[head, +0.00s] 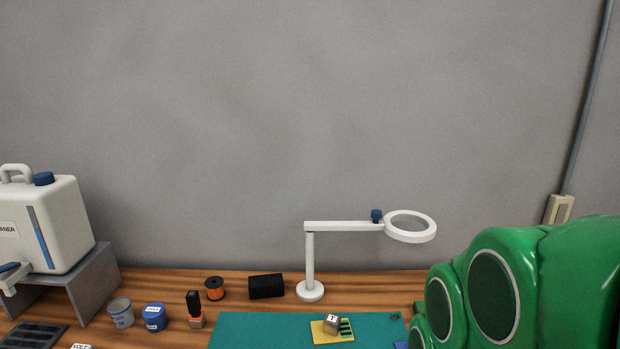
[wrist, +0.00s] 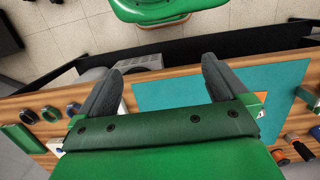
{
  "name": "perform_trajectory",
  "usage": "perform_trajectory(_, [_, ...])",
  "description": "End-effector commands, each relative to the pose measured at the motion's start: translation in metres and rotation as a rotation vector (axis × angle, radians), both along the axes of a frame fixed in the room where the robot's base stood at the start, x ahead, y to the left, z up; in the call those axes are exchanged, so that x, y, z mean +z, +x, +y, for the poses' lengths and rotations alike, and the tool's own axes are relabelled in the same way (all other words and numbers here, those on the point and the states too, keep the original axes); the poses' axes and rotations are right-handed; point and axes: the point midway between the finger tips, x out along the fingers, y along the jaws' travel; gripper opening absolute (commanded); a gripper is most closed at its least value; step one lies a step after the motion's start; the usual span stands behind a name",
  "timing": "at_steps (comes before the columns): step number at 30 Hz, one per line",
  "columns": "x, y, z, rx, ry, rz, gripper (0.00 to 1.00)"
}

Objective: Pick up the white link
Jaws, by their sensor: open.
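I cannot make out a white link for certain in either view. A small pale block marked "T" (head: 331,323) sits on a yellow board (head: 318,334) on the teal mat (head: 260,325) in the head view. My gripper (wrist: 160,66) is open in the wrist view, its two dark fingers wide apart above the bench. Nothing shows held between them. The teal mat (wrist: 172,92) lies partly between and to the right of the fingers. The fingers and the green palm hide part of the bench. My green arm covers the right of the head view.
A white magnifier lamp (head: 310,262) stands behind the mat. An orange spool (head: 215,288), a black block (head: 266,286), small tubs (head: 154,317) and a white cleaner tank (head: 45,225) on a grey stand (head: 92,282) are further left. Several ring-like pieces (wrist: 50,112) lie left in the wrist view.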

Motion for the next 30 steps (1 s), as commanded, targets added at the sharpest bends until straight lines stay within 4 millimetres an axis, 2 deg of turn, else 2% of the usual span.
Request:
perform_trajectory(1, [0.000,0.000,0.000,0.000,0.000,0.001,0.98])
perform_trajectory(10, [0.000,0.000,0.000,0.000,0.000,0.000,0.55])
perform_trajectory(17, [0.000,0.000,0.000,0.000,0.000,0.000,0.55])
perform_trajectory(20, [0.002,0.007,0.001,0.006,0.003,-0.015,0.55])
perform_trajectory(23, [0.010,0.032,0.003,0.026,0.011,-0.071,0.55])
perform_trajectory(26, [0.027,0.078,0.006,0.067,0.022,-0.185,0.55])
perform_trajectory(30, [0.065,0.160,0.011,0.141,0.029,-0.385,0.55])
